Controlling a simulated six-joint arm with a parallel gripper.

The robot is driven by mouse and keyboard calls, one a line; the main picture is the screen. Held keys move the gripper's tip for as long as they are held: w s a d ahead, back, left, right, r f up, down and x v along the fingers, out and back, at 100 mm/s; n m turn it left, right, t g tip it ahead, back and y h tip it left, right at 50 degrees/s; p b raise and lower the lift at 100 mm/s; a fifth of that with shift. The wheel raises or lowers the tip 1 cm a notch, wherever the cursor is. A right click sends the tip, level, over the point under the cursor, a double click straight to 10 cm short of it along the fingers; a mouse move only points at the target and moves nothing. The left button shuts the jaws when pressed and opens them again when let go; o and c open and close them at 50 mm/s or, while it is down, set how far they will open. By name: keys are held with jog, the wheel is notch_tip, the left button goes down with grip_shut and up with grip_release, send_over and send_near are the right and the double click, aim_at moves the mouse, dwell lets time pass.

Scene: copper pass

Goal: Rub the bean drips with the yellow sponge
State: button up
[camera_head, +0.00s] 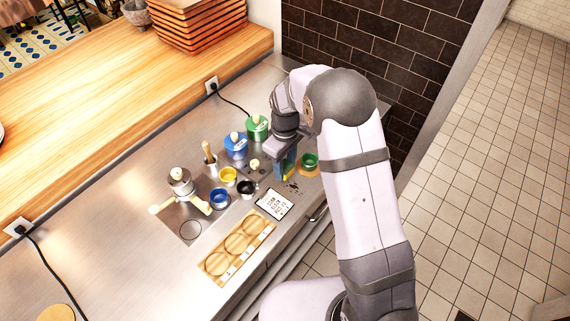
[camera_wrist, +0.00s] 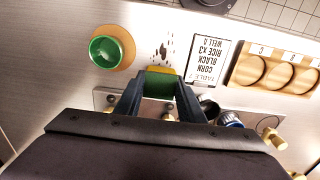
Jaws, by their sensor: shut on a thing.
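My gripper (camera_head: 284,166) is shut on the yellow sponge, and its fingers also show in the wrist view (camera_wrist: 159,98). The sponge (camera_wrist: 161,71) shows a yellow edge and a green face between the fingers; in the head view only a sliver shows. The bean drips (camera_wrist: 164,47) are small dark spots on the steel counter, just beyond the sponge's yellow edge in the wrist view. In the head view the drips (camera_head: 292,187) lie just below and right of my gripper. I cannot tell whether the sponge touches the counter.
A green cup (camera_wrist: 97,54) on a round wooden coaster (camera_wrist: 128,57) stands close beside the drips. A printed ticket (camera_head: 274,204) lies on their other side. A wooden board (camera_head: 215,266) with three round places, coloured pots and a dispenser (camera_head: 180,183) stand farther left.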

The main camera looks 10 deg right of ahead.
aim_at(302, 192)
notch_tip(302, 192, down, 4)
jog(key=shift+r+b, duration=0.1)
jog(key=shift+b, duration=1.05)
jog(key=shift+s+d+f, duration=0.2)
jog(key=shift+s+d, duration=0.5)
jog(key=shift+d, duration=0.05)
jog(key=shift+c, duration=0.8)
jog(key=shift+s+d, duration=1.85)
jog(key=shift+s, duration=0.05)
jog(key=shift+f+b, duration=0.1)
jog(key=shift+b, duration=0.25)
jog(key=shift+w+a, duration=0.25)
jog(key=shift+w+a+p, duration=0.4)
jog(key=shift+w+a, duration=1.8)
jog(key=shift+w+a+r, duration=0.2)
jog(key=shift+r, duration=0.1)
notch_tip(302, 192, up, 8)
jog(key=p, duration=0.5)
jog(key=shift+p, duration=0.35)
